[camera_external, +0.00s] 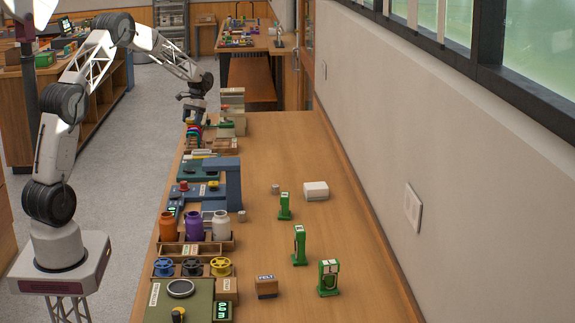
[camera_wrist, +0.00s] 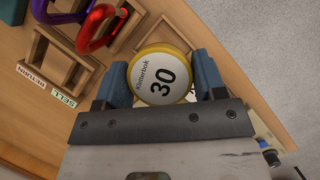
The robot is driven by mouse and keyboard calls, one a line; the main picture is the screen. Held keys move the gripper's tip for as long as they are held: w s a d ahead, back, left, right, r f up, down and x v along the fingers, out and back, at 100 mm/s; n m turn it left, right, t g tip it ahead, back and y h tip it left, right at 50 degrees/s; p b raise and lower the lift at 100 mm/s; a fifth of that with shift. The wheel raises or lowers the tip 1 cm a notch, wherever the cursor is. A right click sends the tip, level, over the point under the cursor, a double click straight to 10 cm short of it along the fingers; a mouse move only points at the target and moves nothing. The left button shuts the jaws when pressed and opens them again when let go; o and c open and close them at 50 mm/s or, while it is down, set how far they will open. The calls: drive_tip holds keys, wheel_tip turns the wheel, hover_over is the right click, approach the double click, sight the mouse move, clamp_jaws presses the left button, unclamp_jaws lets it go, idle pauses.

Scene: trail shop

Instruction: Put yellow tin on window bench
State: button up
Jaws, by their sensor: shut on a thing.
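The yellow tin (camera_wrist: 160,78) is round, with a yellow rim and a white lid printed with "30". In the wrist view it sits between the two blue fingers of my gripper (camera_wrist: 161,82), which is shut on it. In the external view my gripper (camera_external: 194,112) is at the far left end of a long wooden bench (camera_external: 300,150), beside the window wall. The tin cannot be made out there. A second wooden bench (camera_external: 262,44) stands farther back, with small items on it. I cannot tell which one is called the window bench.
Red (camera_wrist: 100,28) and purple carabiners lie by a wooden divided tray (camera_wrist: 58,62) near my gripper. Spools, jars and a blue press-like stand (camera_external: 228,180) line the near bench's left edge.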

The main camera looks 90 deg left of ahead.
drive_tip(key=shift+f, duration=3.2)
drive_tip(key=shift+f, duration=0.35)
